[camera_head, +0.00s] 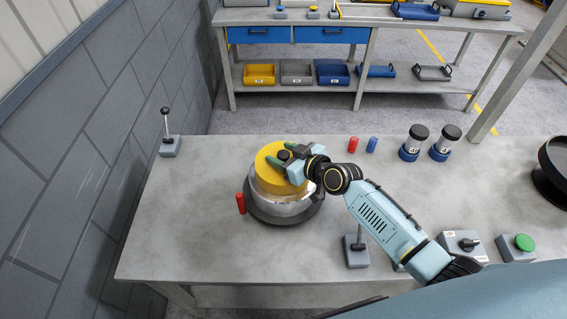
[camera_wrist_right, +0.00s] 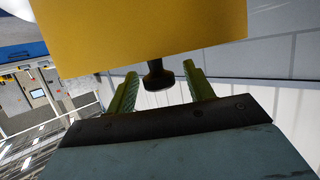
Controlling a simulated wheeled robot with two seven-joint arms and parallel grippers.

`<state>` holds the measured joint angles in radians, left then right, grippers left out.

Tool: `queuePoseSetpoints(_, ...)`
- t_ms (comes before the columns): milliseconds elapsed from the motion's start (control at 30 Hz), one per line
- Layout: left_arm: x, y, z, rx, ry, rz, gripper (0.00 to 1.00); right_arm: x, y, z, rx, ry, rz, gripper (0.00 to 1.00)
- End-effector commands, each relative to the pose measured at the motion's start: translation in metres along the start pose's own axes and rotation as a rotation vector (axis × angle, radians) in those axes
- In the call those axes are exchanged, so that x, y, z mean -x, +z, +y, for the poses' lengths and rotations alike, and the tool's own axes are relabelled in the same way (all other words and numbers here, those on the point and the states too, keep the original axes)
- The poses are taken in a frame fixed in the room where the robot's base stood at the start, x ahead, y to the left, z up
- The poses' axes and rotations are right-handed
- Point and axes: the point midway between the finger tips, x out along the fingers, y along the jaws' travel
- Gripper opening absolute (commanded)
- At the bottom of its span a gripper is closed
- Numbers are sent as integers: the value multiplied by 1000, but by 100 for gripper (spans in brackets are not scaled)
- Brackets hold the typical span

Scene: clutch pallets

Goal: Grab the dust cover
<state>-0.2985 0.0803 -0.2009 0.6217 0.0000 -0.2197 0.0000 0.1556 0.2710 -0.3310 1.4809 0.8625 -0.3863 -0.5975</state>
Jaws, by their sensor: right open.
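The dust cover is a yellow round cap (camera_head: 268,183) with a black knob (camera_head: 284,155) on top. It sits on a silver metal drum on a dark round base (camera_head: 290,217) on the table. My right gripper (camera_head: 281,161) is over the cover's top, at the knob. In the right wrist view the yellow cover (camera_wrist_right: 140,32) fills the upper part. There the knob (camera_wrist_right: 155,76) shows between the green fingers of my right gripper (camera_wrist_right: 160,74), with a gap on each side. The right gripper is open and holds nothing. My left gripper is not in view.
A red cylinder (camera_head: 240,203) stands beside the base. Small red (camera_head: 353,145) and blue (camera_head: 372,145) cylinders and two dark-lidded jars (camera_head: 413,140) (camera_head: 444,141) stand farther back. A lever box (camera_head: 356,250) and green button box (camera_head: 516,247) are near the front. The table's left part is mostly clear.

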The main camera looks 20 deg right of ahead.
Motion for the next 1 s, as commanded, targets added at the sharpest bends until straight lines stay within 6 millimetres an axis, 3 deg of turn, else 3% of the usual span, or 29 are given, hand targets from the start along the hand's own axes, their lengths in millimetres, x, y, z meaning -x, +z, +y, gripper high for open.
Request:
queuePoseSetpoints(67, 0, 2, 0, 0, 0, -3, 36, 0, 0, 0, 0, 0, 0, 50)
queuePoseSetpoints(433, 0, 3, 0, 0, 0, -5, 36, 0, -1, 0, 0, 1, 1, 4)
queuePoseSetpoints(733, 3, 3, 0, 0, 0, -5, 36, 3, -9, 0, 2, 1, 4, 3)
queuePoseSetpoints(1000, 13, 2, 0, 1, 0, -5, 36, 21, -58, 0, 4, 1, 6, 3)
